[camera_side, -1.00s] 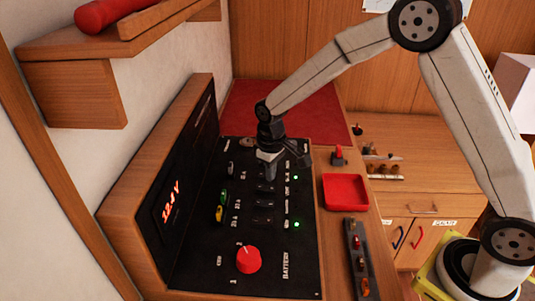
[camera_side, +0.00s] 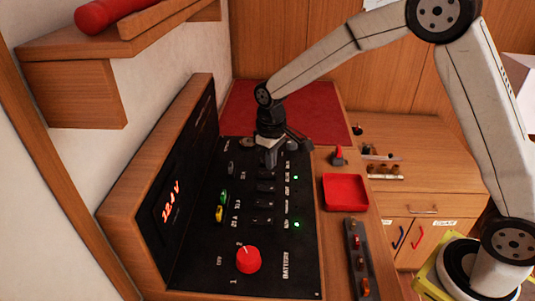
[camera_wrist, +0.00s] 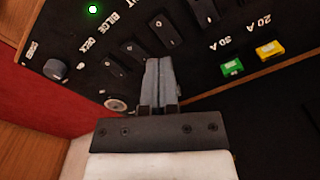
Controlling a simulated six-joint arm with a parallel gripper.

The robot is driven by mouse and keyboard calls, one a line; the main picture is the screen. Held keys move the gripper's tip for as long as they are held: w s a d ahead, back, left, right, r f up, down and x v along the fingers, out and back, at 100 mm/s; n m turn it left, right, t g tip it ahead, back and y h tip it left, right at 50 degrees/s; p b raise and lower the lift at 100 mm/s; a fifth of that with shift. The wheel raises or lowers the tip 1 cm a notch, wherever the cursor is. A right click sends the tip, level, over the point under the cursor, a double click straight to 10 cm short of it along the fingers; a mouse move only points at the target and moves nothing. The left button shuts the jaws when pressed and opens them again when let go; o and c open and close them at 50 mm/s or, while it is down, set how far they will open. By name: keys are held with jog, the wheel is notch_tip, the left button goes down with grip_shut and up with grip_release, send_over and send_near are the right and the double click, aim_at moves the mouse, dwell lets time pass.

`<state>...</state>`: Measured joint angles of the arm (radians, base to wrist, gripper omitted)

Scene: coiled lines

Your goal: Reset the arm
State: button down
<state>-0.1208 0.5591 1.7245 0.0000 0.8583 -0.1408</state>
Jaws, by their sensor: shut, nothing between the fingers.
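My gripper (camera_side: 271,160) is shut and empty, with its fingers pointing down above the far part of the black switch panel (camera_side: 200,265). In the wrist view the two closed fingers (camera_wrist: 161,66) lie together over the panel, near a row of black rocker switches (camera_wrist: 163,31). I cannot tell the exact gap between the fingertips and the panel. My arm reaches in from the right. The fingers and wrist hide part of the panel's far end.
The panel carries a red battery knob (camera_side: 248,260), green and yellow fuses (camera_side: 219,213) and lit green lamps (camera_side: 296,224). A red tray (camera_side: 345,192) and a red-topped lever (camera_side: 338,156) stand to its right. A wooden-framed display (camera_side: 170,202) rises on the left.

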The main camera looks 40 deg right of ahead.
jog(key=shift+s, duration=0.1)
jog(key=s+d+m+t, duration=0.1)
jog(key=s+d, duration=0.1)
jog(key=s, duration=0.7)
jog(key=s+d+m+t, duration=0.1)
jog(key=s+d+m, duration=0.1)
jog(key=s, duration=0.7)
jog(key=shift+s+d+t, duration=0.2)
jog(key=shift+d+t, duration=0.1)
jog(key=shift+d, duration=0.55)
